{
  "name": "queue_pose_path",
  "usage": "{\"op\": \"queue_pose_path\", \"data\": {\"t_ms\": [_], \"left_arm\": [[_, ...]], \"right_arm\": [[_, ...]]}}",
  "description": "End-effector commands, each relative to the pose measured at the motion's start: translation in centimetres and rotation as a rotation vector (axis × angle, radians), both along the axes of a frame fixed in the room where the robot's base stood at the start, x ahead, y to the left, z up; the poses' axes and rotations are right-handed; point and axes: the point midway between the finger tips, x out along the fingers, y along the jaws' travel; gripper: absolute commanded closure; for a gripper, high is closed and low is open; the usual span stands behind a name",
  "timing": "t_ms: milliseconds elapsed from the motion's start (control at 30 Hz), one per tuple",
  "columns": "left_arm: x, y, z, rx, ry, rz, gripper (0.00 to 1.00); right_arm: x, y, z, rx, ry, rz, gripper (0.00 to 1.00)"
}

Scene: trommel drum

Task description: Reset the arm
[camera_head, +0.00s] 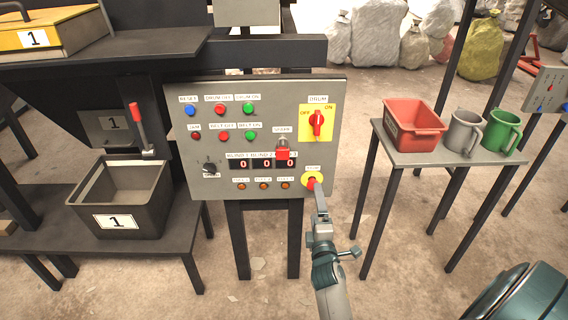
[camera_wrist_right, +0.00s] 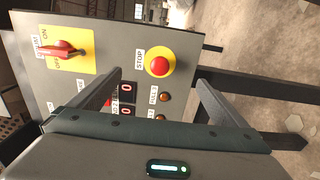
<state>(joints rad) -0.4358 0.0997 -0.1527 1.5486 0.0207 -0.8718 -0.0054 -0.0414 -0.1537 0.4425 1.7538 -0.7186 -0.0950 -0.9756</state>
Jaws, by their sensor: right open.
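My right gripper (camera_head: 320,192) is in front of the lower right of the grey control panel (camera_head: 180,165), close to the red stop button (camera_head: 311,182) on its yellow plate. In the right wrist view my right gripper (camera_wrist_right: 160,82) is open and empty, its two fingers spread apart. The stop button (camera_wrist_right: 159,66) shows between and beyond the fingertips, and I see no contact with it. The red drum switch (camera_head: 317,123) sits on a yellow plate above the stop button; it also shows in the right wrist view (camera_wrist_right: 64,50). My left gripper is not in view.
A dark bin marked 1 (camera_head: 125,195) stands left of the panel. At right, a small table (camera_head: 436,156) holds a red bin (camera_head: 414,122), a grey mug (camera_head: 463,132) and a green mug (camera_head: 502,130). Floor between panel and table is clear.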

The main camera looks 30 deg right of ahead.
Motion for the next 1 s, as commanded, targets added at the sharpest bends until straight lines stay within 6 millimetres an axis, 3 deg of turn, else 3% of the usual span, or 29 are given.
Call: {"op": "queue_pose_path", "data": {"t_ms": [267,467,567,733,867,1000], "left_arm": [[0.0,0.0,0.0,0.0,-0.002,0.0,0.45],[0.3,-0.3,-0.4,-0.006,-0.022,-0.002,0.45],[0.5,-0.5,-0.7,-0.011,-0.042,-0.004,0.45],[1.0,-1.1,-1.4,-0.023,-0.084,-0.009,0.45],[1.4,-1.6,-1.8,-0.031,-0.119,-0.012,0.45],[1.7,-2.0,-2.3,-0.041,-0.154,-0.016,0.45]], "right_arm": [[0.0,0.2,-0.3,0.014,0.002,0.005,0.03],[0.0,2.5,-4.0,0.147,0.019,0.052,0.03],[-0.4,4.8,-7.7,0.283,0.045,0.086,0.03],[-2.9,10.0,-15.8,0.577,0.124,0.123,0.03],[-6.6,14.0,-22.2,0.801,0.21,0.109,0.03],[-11.7,17.9,-28.2,1.017,0.308,0.055,0.03]]}}
